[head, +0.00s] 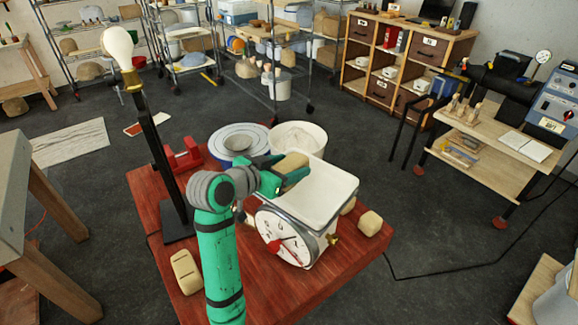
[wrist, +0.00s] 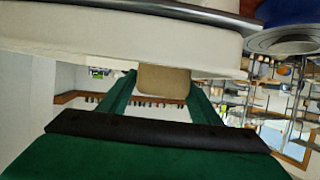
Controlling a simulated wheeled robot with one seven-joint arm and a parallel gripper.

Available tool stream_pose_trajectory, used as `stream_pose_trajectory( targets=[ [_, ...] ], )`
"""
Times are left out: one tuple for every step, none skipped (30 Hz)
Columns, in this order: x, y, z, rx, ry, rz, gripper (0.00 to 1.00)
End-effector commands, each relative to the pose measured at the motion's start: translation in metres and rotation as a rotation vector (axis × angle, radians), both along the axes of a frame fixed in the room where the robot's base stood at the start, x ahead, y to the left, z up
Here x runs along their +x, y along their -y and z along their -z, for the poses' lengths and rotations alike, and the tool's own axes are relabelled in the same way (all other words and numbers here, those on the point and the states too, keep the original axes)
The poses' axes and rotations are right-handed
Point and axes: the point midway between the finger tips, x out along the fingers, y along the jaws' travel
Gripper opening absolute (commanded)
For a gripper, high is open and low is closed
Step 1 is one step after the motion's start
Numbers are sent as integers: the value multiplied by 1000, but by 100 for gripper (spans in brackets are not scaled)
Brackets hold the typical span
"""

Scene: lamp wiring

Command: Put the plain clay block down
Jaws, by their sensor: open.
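My gripper (head: 288,172) is open over the back left part of the white scale pan (head: 331,198). A plain tan clay block (head: 292,162) is at its fingertips. In the wrist view the block (wrist: 165,80) shows between the two green fingers, against the pale pan edge. Whether the block's underside touches the pan is hidden. More clay blocks lie on the red table: a marked one (head: 186,272) at the front left and a smooth one (head: 370,222) right of the scale.
The scale's dial (head: 285,238) faces front on the red table (head: 185,298). A bulb lamp on a black post (head: 160,160) stands left of my arm. A blue-rimmed round dish (head: 238,136) and a white bucket (head: 299,135) are behind. The table's front right is bare.

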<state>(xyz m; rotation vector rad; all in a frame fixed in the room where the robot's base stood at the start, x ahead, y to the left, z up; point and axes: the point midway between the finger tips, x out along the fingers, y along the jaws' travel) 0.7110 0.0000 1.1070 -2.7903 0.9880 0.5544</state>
Motion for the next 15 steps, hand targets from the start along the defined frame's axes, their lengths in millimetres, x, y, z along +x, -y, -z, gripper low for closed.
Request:
stream_pose_trajectory(
  targets=[
    [0,0,-3,1,2,0,58],
    [-1,-2,-4,0,2,-1,58],
    [-4,-4,-5,0,1,-1,58],
    [-7,-7,-6,0,1,-1,58],
    [-10,-9,-8,-1,2,-2,58],
    [-15,-13,-11,0,2,-3,58],
    [-19,-16,-13,1,2,-2,58],
    [-23,-20,-15,0,3,-2,58],
    [-29,-24,-18,0,3,-2,58],
    [-33,-29,-21,1,4,-3,58],
    [-38,-32,-23,2,4,-4,58],
    [-44,-37,-26,1,2,-2,58],
    [-48,-40,-29,0,3,-2,58],
    [-52,-43,-31,1,3,-3,58],
    [-58,-48,-33,0,1,-3,58]
  ],
)
